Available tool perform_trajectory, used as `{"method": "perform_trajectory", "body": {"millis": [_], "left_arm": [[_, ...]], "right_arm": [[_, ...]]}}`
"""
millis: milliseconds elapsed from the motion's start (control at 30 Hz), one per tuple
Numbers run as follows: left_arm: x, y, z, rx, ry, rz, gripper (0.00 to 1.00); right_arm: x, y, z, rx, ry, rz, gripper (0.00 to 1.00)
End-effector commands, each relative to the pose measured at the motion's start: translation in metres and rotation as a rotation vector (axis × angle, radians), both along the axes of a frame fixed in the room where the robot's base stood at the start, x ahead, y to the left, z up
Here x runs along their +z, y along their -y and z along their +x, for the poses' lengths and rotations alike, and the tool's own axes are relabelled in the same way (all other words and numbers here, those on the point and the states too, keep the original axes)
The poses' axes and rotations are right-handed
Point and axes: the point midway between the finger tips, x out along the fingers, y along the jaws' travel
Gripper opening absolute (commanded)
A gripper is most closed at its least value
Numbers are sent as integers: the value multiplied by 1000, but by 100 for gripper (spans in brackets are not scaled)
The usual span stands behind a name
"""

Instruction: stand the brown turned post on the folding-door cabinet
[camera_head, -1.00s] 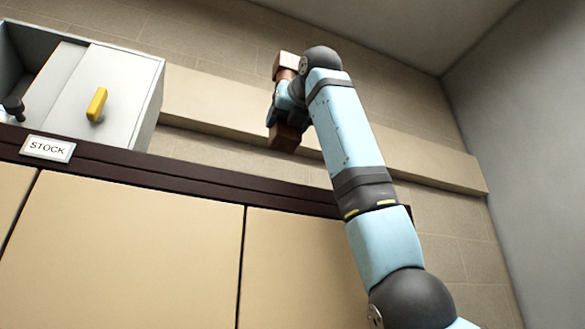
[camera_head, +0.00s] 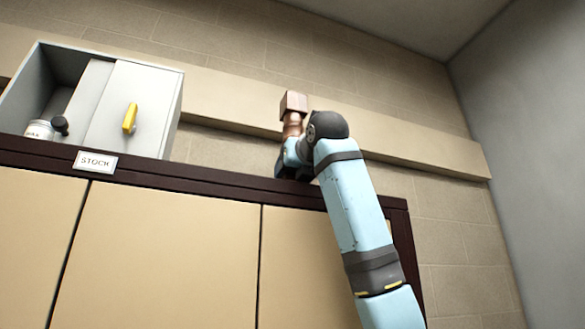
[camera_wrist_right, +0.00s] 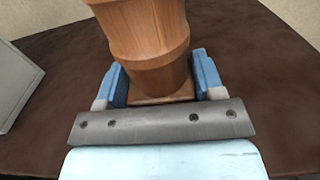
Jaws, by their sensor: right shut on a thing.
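The brown turned post (camera_head: 293,121) is upright above the right part of the folding-door cabinet (camera_head: 160,250), its square top end showing. My right gripper (camera_head: 291,157) is shut on the post low down; the gripper and the cabinet's front edge hide its foot in the head view. In the right wrist view the post (camera_wrist_right: 150,45) stands between the two blue fingers of my right gripper (camera_wrist_right: 162,85). Its square foot shows over the dark brown cabinet top (camera_wrist_right: 260,60); I cannot tell whether it touches. My left gripper is not in view.
A grey box (camera_head: 172,120) with a sliding front panel and yellow handle (camera_head: 130,118) stands on the cabinet at left. A white jar (camera_head: 40,129) sits inside it. A STOCK label (camera_head: 96,162) is on the cabinet's edge. The top around the post looks clear.

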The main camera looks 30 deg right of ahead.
Motion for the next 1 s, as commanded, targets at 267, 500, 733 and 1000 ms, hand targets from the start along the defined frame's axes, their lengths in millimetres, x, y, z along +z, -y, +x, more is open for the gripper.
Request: {"method": "perform_trajectory", "body": {"millis": [267, 500, 733, 1000], "left_arm": [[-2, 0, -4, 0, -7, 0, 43], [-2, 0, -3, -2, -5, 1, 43], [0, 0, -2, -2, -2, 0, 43], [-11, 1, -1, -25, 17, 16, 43]], "right_arm": [[-1, 0, 0, 0, 2, 0, 23], [-2, 0, 0, 0, 0, -1, 87], [0, 0, 0, 0, 1, 0, 87], [-3, -9, -36, 0, 5, -3, 87]]}}
